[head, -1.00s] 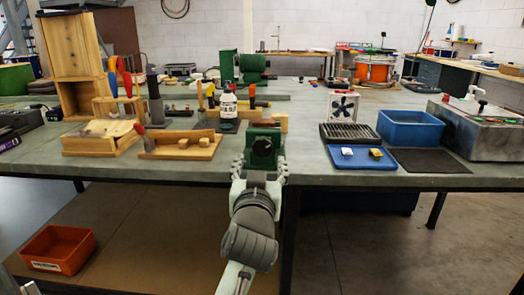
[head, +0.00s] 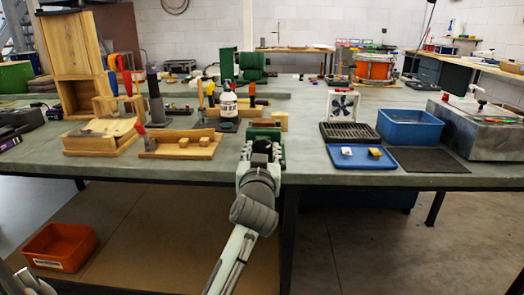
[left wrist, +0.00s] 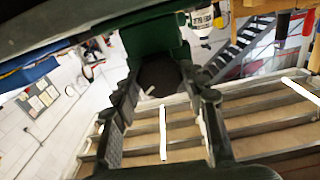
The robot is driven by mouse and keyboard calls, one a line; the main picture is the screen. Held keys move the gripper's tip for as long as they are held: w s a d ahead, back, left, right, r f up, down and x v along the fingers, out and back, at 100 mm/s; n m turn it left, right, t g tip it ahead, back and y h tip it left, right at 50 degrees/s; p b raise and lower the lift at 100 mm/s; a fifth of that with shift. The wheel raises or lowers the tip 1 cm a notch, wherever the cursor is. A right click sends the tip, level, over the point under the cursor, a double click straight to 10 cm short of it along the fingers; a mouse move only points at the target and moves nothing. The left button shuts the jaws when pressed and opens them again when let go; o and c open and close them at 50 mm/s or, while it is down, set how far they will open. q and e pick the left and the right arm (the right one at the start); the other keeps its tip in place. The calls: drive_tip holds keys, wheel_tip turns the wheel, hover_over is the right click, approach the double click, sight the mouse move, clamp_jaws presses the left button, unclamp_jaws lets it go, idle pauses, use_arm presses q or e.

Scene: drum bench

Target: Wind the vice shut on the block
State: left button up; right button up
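The green vice (head: 264,132) sits at the front edge of the bench, in the middle of the head view. My left gripper (head: 262,157) is in front of it, fingers apart on either side of the vice's dark round front. In the left wrist view the two fingers of my left gripper (left wrist: 165,118) are open, with the dark round front of the vice (left wrist: 160,74) beyond and between them. I see no contact. The vice's handle is not clear. The block in the jaws cannot be made out; the gripper hides part of the vice.
Left of the vice is a wooden tray (head: 160,150) with small blocks, and behind are a white bottle (head: 228,103) and upright tools. To the right are a blue tray (head: 343,160), a blue bin (head: 410,140) and a black mat (head: 430,161). Open floor lies in front.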

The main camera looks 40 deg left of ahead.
use_arm(q)
drive_tip(key=c, duration=0.5)
drive_tip(key=shift+m, duration=0.3)
